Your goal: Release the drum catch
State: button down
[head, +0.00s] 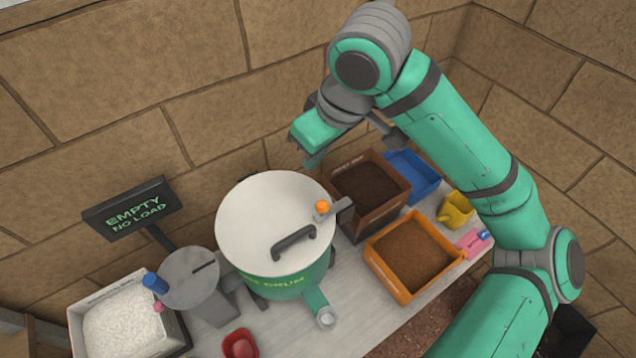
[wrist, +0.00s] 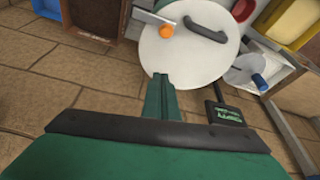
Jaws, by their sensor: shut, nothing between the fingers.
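The drum (head: 285,285) is a green tub with a white round lid (head: 262,215) and a dark bar handle (head: 293,242). The catch (head: 335,209) is a grey lever with an orange knob (head: 322,207) at the lid's right edge. In the wrist view the lid (wrist: 190,60), the knob (wrist: 166,31) and the catch lever (wrist: 150,16) lie beyond my fingers. My gripper (head: 312,162) is above and behind the drum, apart from the catch. In the wrist view my gripper (wrist: 161,80) is shut and empty, its fingers together.
A brown bin (head: 390,217) of dark soil and an orange tray (head: 373,262) stand right of the drum. A grey hopper (head: 190,280) and a white-filled box (head: 75,318) stand left. A sign (head: 130,212) reads "EMPTY NO LOAD". A brick wall is close behind.

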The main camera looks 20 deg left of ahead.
jog(key=shift+w+f, duration=0.1)
jog(key=shift+f, duration=0.05)
jog(key=x, duration=0.9)
jog(key=shift+a+f, duration=0.15)
jog(key=shift+s+d+f, duration=0.25)
jog(key=shift+s+d, duration=0.1)
jog(key=shift+d, duration=0.25)
jog(key=shift+s+d+f, duration=0.2)
jog(key=shift+s+d, duration=0.2)
jog(key=shift+d, duration=0.25)
jog(key=shift+s+d+f, duration=0.1)
jog(key=shift+s+d, duration=0.1)
jog(key=shift+d, duration=0.35)
jog(key=shift+w+a, duration=0.1)
